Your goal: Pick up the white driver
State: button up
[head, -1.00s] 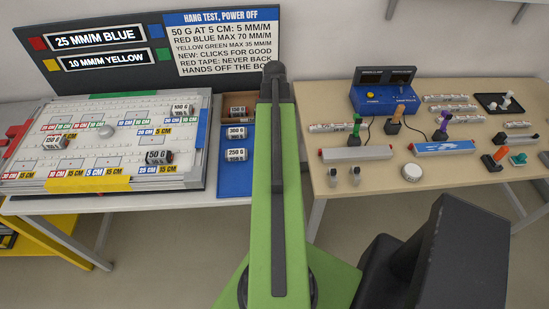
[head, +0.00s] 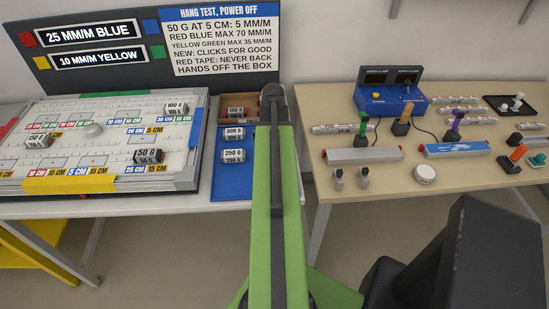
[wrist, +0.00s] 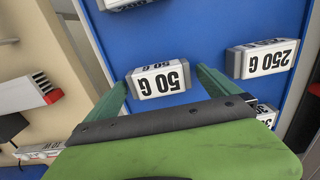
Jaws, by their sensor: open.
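Several drivers with coloured handles stand on the right-hand table: green (head: 363,121), orange (head: 405,115) and purple (head: 457,118) among them. A small white-handled item (head: 517,100) in the black tray (head: 495,104) at the back right looks like the white driver, but it is too small to be sure. My gripper (wrist: 163,88) is open over a blue mat (wrist: 195,30), far left of that tray. A white 50 G block (wrist: 158,79) shows between its teal fingers; I cannot tell if they touch it. In the head view my arm hides the gripper.
A 250 G block (wrist: 263,58) lies beside the fingers. The left table holds a white board (head: 60,155) with weights. The right table carries a blue console (head: 392,98), a grey bar (head: 362,155), a blue-and-white bar (head: 454,149) and a white puck (head: 425,175).

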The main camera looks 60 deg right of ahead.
jog(key=shift+r, duration=0.1)
jog(key=c, duration=1.3)
jog(key=shift+r, duration=0.1)
notch_tip(320, 180, up, 4)
jog(key=p, duration=0.4)
jog(key=shift+r, duration=0.1)
jog(key=s+r+p, duration=0.3)
jog(key=s+d+r+p, duration=0.1)
jog(key=s+r+p, duration=0.2)
jog(key=s, duration=0.1)
jog(key=s+r+p, duration=0.3)
jog(key=s, duration=0.1)
jog(key=shift+s+d+r+p, duration=0.15)
jog(key=shift+d+p, duration=0.2)
jog(key=shift+p, duration=0.05)
